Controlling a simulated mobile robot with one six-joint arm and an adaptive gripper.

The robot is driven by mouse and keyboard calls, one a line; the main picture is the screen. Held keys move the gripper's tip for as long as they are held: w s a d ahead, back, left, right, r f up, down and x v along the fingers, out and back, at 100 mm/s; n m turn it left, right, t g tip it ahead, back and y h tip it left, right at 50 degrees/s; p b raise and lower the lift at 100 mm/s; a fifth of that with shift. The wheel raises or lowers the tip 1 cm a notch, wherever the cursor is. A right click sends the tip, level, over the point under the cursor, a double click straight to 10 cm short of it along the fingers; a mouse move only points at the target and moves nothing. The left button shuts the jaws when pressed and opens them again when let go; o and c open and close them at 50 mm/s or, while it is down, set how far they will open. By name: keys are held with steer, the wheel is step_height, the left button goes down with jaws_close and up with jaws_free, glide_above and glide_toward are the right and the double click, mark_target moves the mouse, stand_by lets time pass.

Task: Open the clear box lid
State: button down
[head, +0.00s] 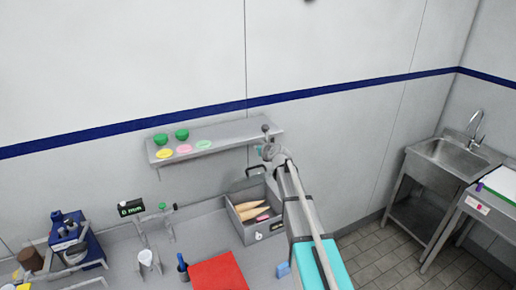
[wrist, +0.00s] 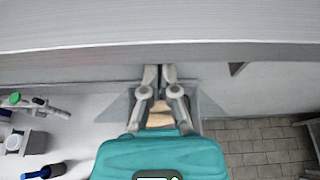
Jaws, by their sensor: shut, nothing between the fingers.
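The box (head: 238,222) is a grey open-fronted bin on the counter against the wall, with tan cone-shaped pieces (head: 252,212) and a pink item inside.
A wall shelf (head: 225,137) with green and coloured round items hangs above the box. A sink (head: 450,155) stands right, beyond open floor.

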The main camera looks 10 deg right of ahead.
stand_by(0.4)
steer(key=b, duration=1.1)
glide_toward(251, 178)
steer(key=d+r, duration=0.3)
steer(key=shift+w+d+f+t, duration=0.1)
steer(key=shift+w+d+t, duration=0.05)
steer(key=shift+t, duration=0.25)
steer(key=shift+w, duration=0.1)
steer(key=shift+b+x, duration=1.15)
steer(key=shift+x, duration=3.75)
